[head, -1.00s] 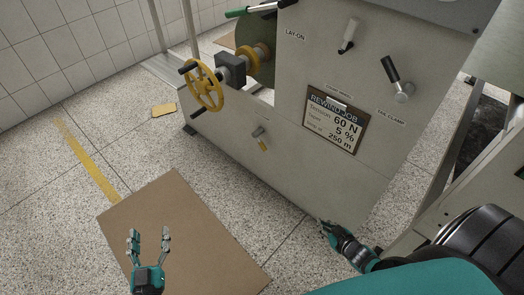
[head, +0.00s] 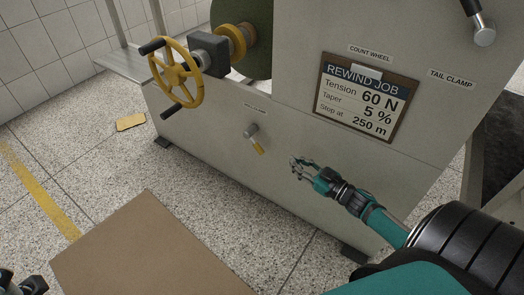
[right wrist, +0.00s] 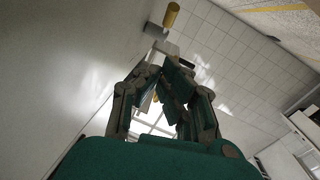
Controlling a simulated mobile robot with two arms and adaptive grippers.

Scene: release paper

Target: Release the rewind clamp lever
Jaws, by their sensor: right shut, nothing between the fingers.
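The clamp lever (head: 255,139), a short metal lever with a yellow tip, sits low on the machine's grey front panel, its tip pointing down and right. A small label above it is too blurred to read surely. My right gripper (head: 297,168) is shut and empty, right of the lever and a little lower, apart from it. In the right wrist view the lever's yellow end (right wrist: 171,15) shows at the top, beyond the shut fingers (right wrist: 166,78). My left gripper (head: 20,284) is only partly in view at the bottom left corner, far from the lever.
A yellow handwheel (head: 176,72) with black handles juts out at the upper left of the lever. A clipboard job sheet (head: 365,99) hangs to the right. The tail clamp lever (head: 480,28) is at the top right. A brown sheet (head: 150,250) lies on the floor.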

